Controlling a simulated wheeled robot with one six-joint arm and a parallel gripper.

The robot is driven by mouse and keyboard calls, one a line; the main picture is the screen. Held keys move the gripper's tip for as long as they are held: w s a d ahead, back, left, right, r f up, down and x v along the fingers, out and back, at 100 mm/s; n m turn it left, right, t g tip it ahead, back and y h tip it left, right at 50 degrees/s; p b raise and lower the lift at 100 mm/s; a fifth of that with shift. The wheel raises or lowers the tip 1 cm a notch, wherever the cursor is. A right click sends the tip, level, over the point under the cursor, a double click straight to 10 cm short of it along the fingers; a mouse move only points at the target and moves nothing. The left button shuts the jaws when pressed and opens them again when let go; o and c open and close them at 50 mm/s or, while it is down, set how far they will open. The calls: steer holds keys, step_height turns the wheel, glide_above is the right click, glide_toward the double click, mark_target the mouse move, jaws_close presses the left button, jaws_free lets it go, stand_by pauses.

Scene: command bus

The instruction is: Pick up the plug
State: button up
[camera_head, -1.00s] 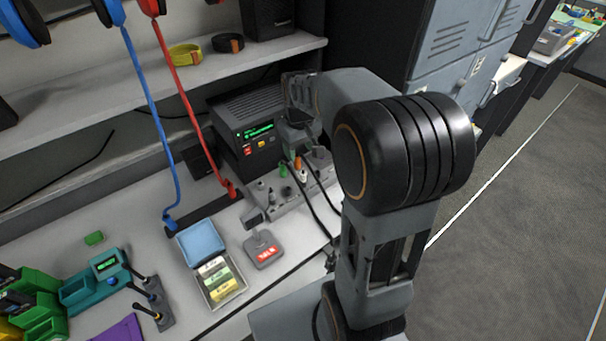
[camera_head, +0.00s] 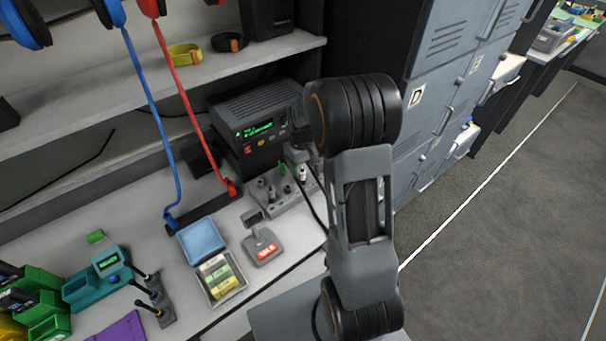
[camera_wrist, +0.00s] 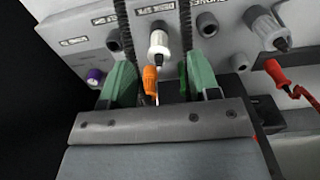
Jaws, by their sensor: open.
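In the wrist view, my gripper (camera_wrist: 160,70) is open, with one green-padded finger on each side of an orange plug (camera_wrist: 150,76). The orange plug is nearer the left finger, with a gap to it. A thin green plug (camera_wrist: 183,72) stands close beside the right finger; whether they touch is unclear. A white plug (camera_wrist: 158,44) sits in the grey socket panel (camera_wrist: 88,38) beyond the fingertips. In the head view, the socket panel (camera_head: 263,205) shows with the green plug (camera_head: 282,170) and white plug (camera_head: 302,174). My arm hides the orange plug and most of the gripper there.
Black cables hang across the panel. A red-handled connector (camera_wrist: 278,74) lies at right in the wrist view. A dark device with a green display (camera_head: 262,130) stands behind the panel.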

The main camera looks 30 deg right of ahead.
mark_target(302, 171)
steer(key=shift+f+p, duration=0.4)
steer(key=shift+f, duration=1.95)
steer(key=c, duration=0.9)
steer(key=shift+w+r, duration=0.1)
steer(key=shift+r, duration=0.05)
steer(key=shift+d+r, duration=0.1)
steer(key=shift+r, duration=0.45)
steer(key=s+a+r, duration=0.3)
steer(key=r, duration=0.1)
steer(key=s+a+r+b, duration=0.1)
steer(key=s+a+r, duration=0.2)
steer(key=a, duration=0.1)
steer(key=s+a+r+b, duration=0.1)
steer(key=s+a+r, duration=0.2)
steer(key=r, duration=0.1)
steer(key=shift+s+a+r, duration=0.15)
steer(key=shift+a+r, duration=0.2)
steer(key=shift+d, duration=0.15)
